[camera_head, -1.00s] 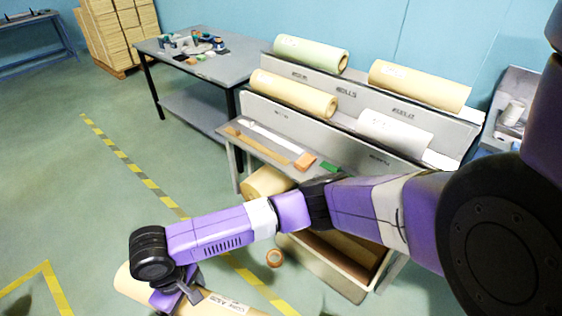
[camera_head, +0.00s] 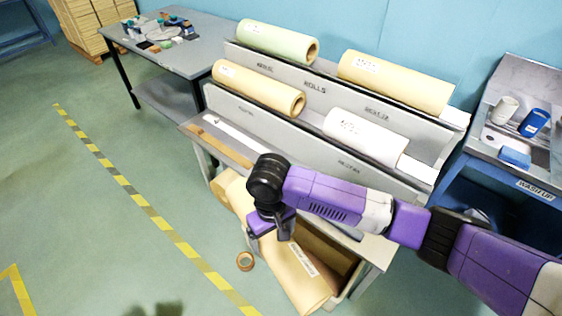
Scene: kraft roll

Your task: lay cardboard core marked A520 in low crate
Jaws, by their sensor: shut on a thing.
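The cardboard core (camera_head: 280,264) is a long tan tube with a white label, whose marking is too small to read for certain. My gripper (camera_head: 283,232) is shut on it near the middle and holds it slanting from upper left to lower right. The low crate (camera_head: 352,284) is an open box beneath the front of the roll rack. The core is in front of and partly over the crate's opening and hides its left part. I cannot tell how high the core is above the crate. My gripper's fingers are mostly hidden by my wrist.
The roll rack (camera_head: 315,86) above the crate bears several paper rolls, with a narrow ledge (camera_head: 215,131) in front. A brown tape roll (camera_head: 245,261) lies on the floor left of the core.

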